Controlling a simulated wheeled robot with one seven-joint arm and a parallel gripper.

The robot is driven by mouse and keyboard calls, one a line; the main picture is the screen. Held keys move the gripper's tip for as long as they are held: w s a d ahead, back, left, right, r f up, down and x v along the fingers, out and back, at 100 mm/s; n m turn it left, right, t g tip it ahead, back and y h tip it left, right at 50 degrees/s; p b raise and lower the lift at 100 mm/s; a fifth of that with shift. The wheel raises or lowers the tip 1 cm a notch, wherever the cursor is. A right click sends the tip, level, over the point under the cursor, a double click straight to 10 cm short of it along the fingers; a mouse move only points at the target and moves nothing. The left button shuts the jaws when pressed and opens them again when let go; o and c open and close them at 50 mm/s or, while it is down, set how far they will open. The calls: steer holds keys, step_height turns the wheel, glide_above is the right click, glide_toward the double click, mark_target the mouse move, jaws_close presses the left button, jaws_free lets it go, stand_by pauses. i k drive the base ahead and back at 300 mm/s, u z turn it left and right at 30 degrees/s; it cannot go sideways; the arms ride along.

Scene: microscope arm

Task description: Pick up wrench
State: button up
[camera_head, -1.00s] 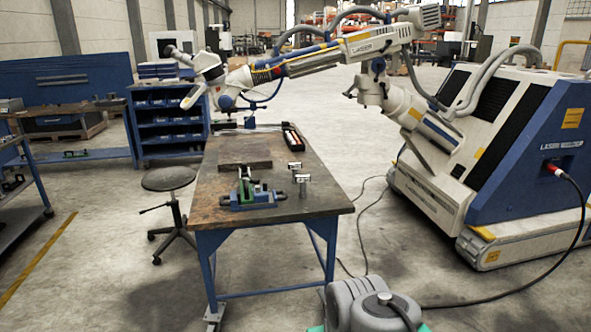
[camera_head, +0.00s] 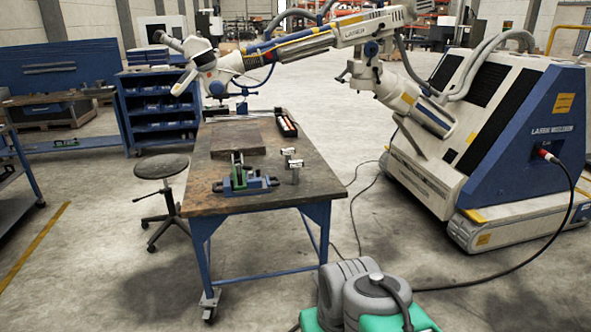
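No wrench can be clearly made out. The work table (camera_head: 215,200) stands left of the middle, with a brown worn top and blue legs. On its near part sits a blue and green vise (camera_head: 243,180). Two small metal pieces, a far one (camera_head: 288,152) and a near one (camera_head: 296,170), stand right of it; they are too small to identify. A long narrow tray with dark and reddish contents (camera_head: 286,123) lies at the far right edge of the top. My gripper is not in view; only grey and green parts of mine show at the bottom.
A large white and blue laser machine (camera_head: 510,135) stands at right, its long arm (camera_head: 300,45) reaching over the table's far end. A stool (camera_head: 161,168) stands left of the table. Cables (camera_head: 455,288) cross the floor at right. Open floor (camera_head: 100,260) lies at front left.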

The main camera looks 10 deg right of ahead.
mark_target(296, 165)
steer(key=u, duration=0.5)
steer(key=i, duration=0.9)
steer(key=z, duration=0.5)
